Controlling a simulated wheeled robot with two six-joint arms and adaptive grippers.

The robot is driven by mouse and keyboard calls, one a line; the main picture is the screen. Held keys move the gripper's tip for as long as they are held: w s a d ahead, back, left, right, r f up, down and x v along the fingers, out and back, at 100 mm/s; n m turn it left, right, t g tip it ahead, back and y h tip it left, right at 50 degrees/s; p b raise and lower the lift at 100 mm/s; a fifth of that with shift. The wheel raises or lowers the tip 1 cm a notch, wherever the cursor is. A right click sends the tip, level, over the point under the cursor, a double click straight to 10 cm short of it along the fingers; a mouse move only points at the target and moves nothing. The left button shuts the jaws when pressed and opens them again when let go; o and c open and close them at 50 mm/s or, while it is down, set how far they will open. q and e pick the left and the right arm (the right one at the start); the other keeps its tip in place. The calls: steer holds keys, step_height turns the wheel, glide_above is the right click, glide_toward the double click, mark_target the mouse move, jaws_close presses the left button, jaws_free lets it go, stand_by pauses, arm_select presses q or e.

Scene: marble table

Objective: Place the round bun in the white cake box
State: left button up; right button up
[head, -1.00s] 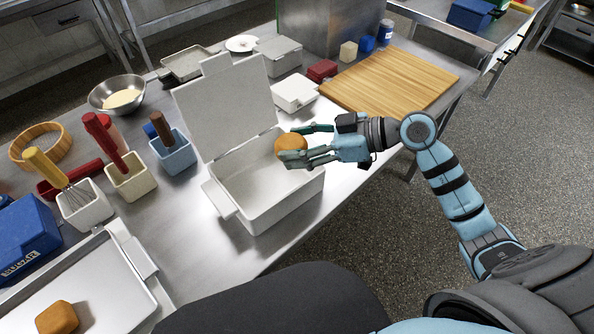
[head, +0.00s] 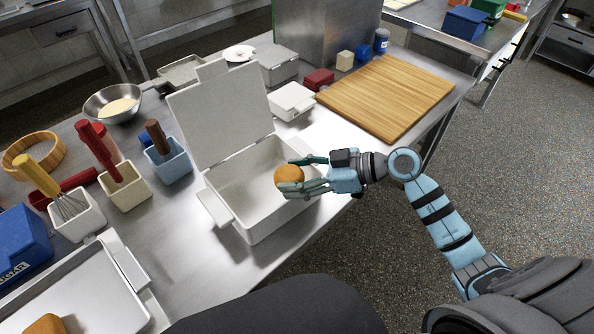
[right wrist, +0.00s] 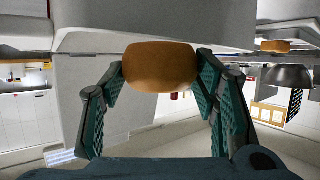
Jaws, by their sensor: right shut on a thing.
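The round bun (head: 288,176) is golden brown and held between the fingers of my right gripper (head: 308,174). The right wrist view also shows the bun (right wrist: 160,66) between the two green-padded fingers. The white cake box (head: 240,184) stands on the metal table with its lid (head: 222,115) raised at the back. In the head view the bun appears over the right part of the box opening; whether it touches the inside cannot be told. My left gripper is not in view.
A white tray (head: 90,291) at lower left holds another brown bun (head: 46,324). Left of the box stand a pale blue container (head: 168,160) and a cream container (head: 124,188) with upright handles. A wooden board (head: 388,97) lies at back right, with a small white box (head: 291,101) beside it.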

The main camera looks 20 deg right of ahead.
steer(key=o, duration=1.2)
steer(key=shift+c, duration=0.2)
steer(key=shift+r, duration=0.3)
steer(key=p+v, duration=0.3)
steer(key=v, duration=0.9)
steer(key=shift+r+p, duration=0.25)
steer(key=shift+p, duration=0.15)
